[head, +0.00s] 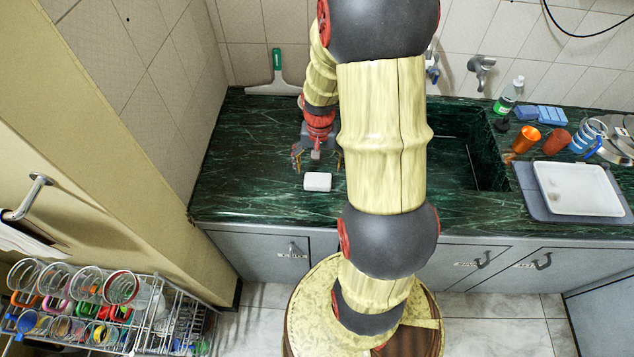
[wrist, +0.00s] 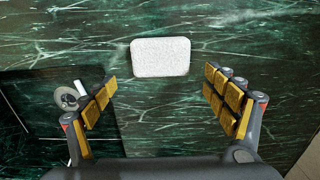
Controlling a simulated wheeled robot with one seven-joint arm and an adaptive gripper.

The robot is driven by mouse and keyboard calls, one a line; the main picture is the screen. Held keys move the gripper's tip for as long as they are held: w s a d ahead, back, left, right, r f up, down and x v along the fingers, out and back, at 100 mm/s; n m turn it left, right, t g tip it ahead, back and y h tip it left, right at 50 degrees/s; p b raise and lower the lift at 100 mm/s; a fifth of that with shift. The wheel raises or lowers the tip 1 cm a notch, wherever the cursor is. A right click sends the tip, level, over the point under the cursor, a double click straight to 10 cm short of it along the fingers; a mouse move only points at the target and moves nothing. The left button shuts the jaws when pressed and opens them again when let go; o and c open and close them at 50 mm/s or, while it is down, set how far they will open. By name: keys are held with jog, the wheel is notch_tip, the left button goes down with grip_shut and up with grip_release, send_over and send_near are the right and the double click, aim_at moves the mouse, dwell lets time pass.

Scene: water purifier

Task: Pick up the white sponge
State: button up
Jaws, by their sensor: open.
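The white sponge (head: 318,181) is a small rounded block lying flat on the dark green marble counter, left of my arm in the head view. It also shows in the wrist view (wrist: 160,57), top centre, clear of the fingers. My gripper (head: 317,160) is just behind the sponge in the head view. In the wrist view my gripper (wrist: 166,92) is open, with yellow-padded fingers set wide apart and nothing between them. The sponge sits beyond the fingertips, roughly centred between them. I cannot tell the exact height of the fingers above the counter.
The green counter (head: 250,150) is bare around the sponge. A squeegee (head: 277,80) leans on the back wall. A sink (head: 455,160) lies right of my arm. Further right are an orange cup (head: 525,139), a bottle (head: 508,97) and a white tray (head: 577,188). A dish rack (head: 90,310) stands lower left.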

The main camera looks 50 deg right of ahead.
aim_at(318, 174)
notch_tip(318, 174, down, 4)
jog(key=shift+a+f+b, duration=0.15)
jog(key=shift+f+b, duration=0.1)
jog(key=shift+b, duration=0.5)
jog(key=shift+c, duration=1)
jog(key=c, duration=0.9)
jog(key=shift+c, duration=0.2)
jog(key=shift+r, duration=0.1)
